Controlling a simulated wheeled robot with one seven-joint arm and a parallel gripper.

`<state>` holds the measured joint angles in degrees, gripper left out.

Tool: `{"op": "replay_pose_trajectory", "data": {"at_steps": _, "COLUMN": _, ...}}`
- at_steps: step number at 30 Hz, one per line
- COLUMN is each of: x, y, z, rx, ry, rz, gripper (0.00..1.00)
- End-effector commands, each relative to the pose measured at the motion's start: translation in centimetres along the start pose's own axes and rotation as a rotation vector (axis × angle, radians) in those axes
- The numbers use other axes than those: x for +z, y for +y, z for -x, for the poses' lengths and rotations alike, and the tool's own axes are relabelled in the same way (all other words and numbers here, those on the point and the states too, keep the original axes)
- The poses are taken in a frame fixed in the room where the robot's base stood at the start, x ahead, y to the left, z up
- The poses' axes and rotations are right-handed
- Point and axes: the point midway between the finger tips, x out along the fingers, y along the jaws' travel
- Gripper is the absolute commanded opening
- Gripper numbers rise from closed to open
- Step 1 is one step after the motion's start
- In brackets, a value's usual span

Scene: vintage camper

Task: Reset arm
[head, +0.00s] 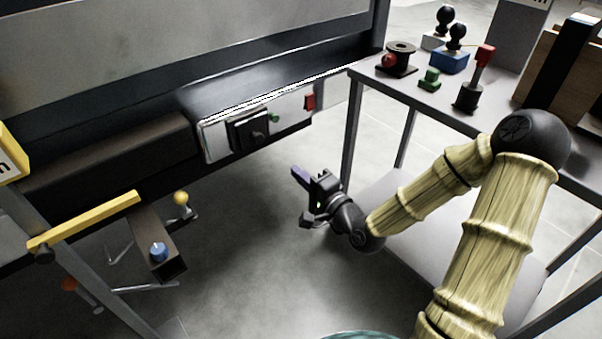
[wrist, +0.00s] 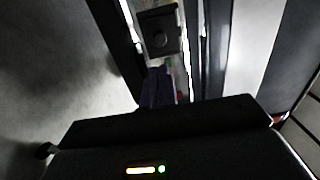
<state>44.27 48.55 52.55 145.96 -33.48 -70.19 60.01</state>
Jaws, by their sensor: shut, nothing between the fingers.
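My arm reaches from the right side of the head view, with its elbow high and its forearm bent down to the left. My gripper (head: 301,176) hangs in free air over the floor, in front of and below the control panel. Its purple fingers are together with nothing between them. In the wrist view the shut fingers (wrist: 157,88) point toward the black dial box on the panel, apart from it as far as I can tell.
The white control panel (head: 216,141) carries a black dial box (head: 248,132), a green button (head: 274,118) and a red switch (head: 310,101). A grey table (head: 420,97) at right holds several knobs and levers. A yellow bar (head: 85,221) and a blue knob (head: 158,250) stand at left.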

Motion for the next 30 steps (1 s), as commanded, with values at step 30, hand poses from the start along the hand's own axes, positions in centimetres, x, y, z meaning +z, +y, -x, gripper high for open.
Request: {"op": "replay_pose_trajectory", "data": {"at_steps": 30, "x": -1.3, "y": 6.6, "z": 9.2, "rx": 0.992, "ry": -0.286, "rz": 0.806, "gripper": 0.00}}
